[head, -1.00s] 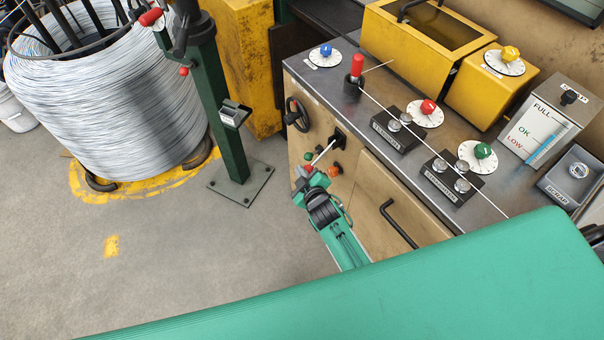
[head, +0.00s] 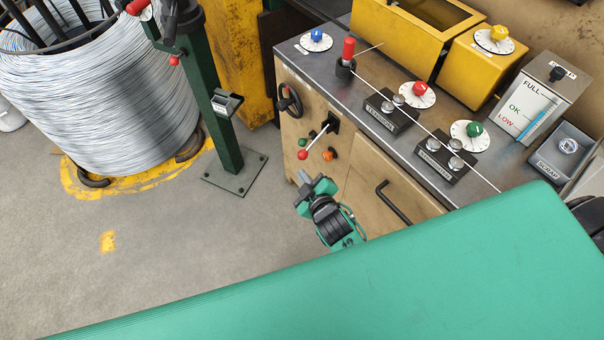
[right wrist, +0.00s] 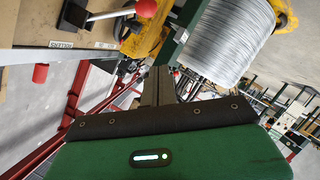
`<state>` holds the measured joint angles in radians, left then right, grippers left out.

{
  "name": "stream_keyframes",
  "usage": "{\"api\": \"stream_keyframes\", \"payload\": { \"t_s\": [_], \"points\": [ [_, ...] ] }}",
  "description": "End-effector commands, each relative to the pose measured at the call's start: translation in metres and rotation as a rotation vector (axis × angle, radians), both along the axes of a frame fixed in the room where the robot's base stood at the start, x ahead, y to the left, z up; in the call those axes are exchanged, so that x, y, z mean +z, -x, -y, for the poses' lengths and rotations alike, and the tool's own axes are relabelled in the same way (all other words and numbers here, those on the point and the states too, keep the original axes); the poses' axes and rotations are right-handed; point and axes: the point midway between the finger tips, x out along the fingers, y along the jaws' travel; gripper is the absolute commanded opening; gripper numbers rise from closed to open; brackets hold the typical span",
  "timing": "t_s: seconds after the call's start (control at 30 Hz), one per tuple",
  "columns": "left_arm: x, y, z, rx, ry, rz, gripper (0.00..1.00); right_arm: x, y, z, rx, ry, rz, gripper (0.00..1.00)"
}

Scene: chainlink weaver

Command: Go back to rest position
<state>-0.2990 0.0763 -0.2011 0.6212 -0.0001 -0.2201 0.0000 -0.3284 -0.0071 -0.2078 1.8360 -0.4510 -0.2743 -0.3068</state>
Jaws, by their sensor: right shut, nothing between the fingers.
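My right gripper (head: 304,178) is in front of the wooden cabinet, just below the red-knobbed lever (head: 317,138). Its fingers are together and empty, with a gap between them and the lever knob. In the right wrist view the gripper fingers (right wrist: 160,86) point up the picture. The lever leans down and to the left from its black plate on the cabinet front. My left gripper is not in view.
The cabinet (head: 350,185) has a black drawer handle (head: 393,203), a handwheel (head: 289,101) and green and orange buttons. A wire coil (head: 100,90) and green post (head: 222,130) stand left. Grey floor (head: 180,250) is clear at lower left.

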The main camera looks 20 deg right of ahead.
Motion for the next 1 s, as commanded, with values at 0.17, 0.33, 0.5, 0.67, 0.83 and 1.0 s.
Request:
{"api": "stream_keyframes", "payload": {
  "t_s": [0.17, 0.33, 0.5, 0.67, 0.83, 1.0],
  "points": [
    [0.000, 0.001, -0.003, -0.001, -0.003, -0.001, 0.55, 0.000, 0.000, 0.000, 0.000, 0.000, 0.000, 0.00],
    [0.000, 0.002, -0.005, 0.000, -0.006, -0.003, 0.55, 0.000, 0.000, 0.000, 0.000, 0.000, 0.000, 0.00],
    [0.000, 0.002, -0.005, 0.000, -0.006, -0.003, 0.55, -0.005, 0.001, 0.000, 0.000, -0.002, -0.009, 0.00],
    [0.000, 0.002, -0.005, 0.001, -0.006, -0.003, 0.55, -0.062, 0.014, 0.000, -0.002, -0.034, -0.116, 0.00],
    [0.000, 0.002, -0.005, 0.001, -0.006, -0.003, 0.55, -0.177, 0.061, 0.007, -0.034, -0.103, -0.346, 0.00],
    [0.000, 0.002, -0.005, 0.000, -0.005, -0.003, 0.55, -0.283, 0.135, 0.025, -0.107, -0.169, -0.585, 0.00]
  ]
}}
